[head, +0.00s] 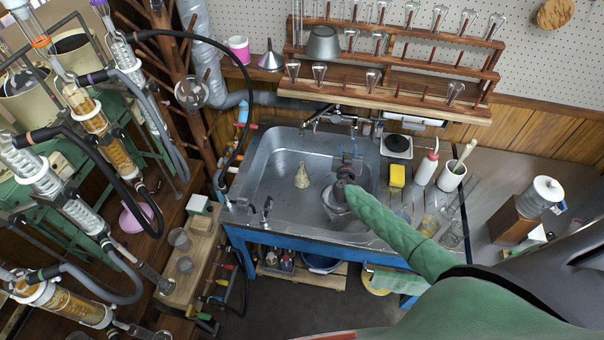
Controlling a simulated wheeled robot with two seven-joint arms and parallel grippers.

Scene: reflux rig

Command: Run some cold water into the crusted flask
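A small cone-shaped flask (302,177), pale tan and cloudy, stands upright on the floor of the metal sink (262,190). It looks like the crusted flask. My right arm, in a green sleeve, reaches over the sink from the lower right. My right gripper (347,160) is above the sink, to the right of the flask and apart from it. Its fingers are small and dark, and I cannot tell whether they are open or shut. The tap (335,117) is at the sink's back edge, beyond my gripper. No water stream can be made out. My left gripper is out of view.
A yellow sponge (397,176), a wash bottle (427,165) and a white mortar (452,176) stand right of the sink. Small fittings (266,208) rise at its front left edge. A wooden glassware rack (390,85) hangs behind.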

